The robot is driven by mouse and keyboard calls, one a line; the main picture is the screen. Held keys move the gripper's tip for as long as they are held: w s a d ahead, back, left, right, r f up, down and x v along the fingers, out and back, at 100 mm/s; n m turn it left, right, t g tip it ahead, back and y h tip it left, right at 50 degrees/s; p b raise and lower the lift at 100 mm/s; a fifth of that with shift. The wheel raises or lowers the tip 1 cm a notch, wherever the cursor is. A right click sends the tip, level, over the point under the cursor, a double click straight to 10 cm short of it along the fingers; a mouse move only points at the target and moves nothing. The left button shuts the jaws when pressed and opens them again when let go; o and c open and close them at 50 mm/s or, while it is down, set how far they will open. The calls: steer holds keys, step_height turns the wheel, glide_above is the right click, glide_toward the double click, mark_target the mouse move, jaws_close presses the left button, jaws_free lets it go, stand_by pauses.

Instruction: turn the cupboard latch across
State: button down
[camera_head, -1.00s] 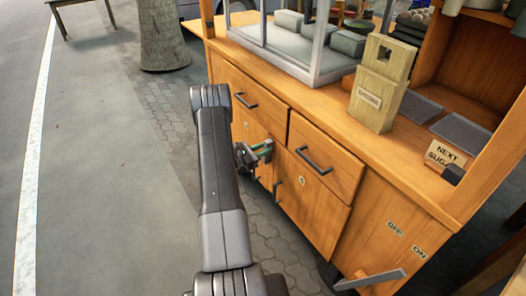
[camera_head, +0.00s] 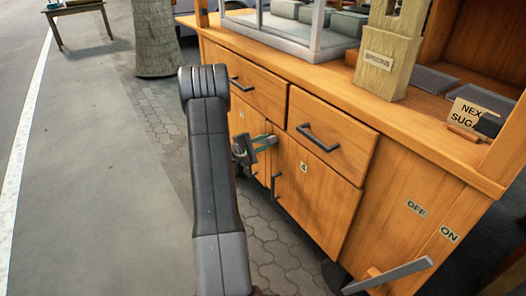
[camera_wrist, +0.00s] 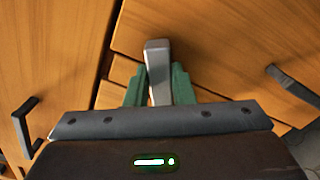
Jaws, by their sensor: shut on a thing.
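The cupboard latch (camera_wrist: 158,62) is a grey bar standing nearly upright in the wrist view, close to the gap between two wooden panels. My gripper (camera_wrist: 159,88) has its green fingers on either side of the bar, shut on its lower part. In the head view my gripper (camera_head: 264,143) is at the cupboard front (camera_head: 322,207), below the drawers. My arm hides part of the cupboard's left side there, and the latch is too small to make out clearly.
Dark handles stand out on both sides in the wrist view, left (camera_wrist: 22,125) and right (camera_wrist: 292,84). In the head view a grey lever (camera_head: 390,275) juts out at lower right, below OFF and ON labels. A wooden spoons box (camera_head: 380,75) stands on the counter. Open pavement lies left.

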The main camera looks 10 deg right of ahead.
steer(key=shift+s+f+m+b, duration=0.1)
steer(key=shift+f+m+b, duration=0.3)
steer(key=shift+m, duration=0.55)
steer(key=shift+s+f+m+b, duration=0.15)
steer(key=shift+m+b, duration=0.4)
steer(key=shift+m, duration=0.45)
steer(key=shift+f+m+b, duration=0.3)
steer(key=shift+m+b, duration=0.15)
steer(key=shift+m, duration=0.5)
steer(key=c, duration=1.2)
jaws_free()
steer(key=shift+c, duration=0.2)
steer(key=p+v, duration=0.3)
steer(key=v, duration=1)
steer(key=shift+a+p, duration=0.3)
steer(key=shift+a, duration=0.05)
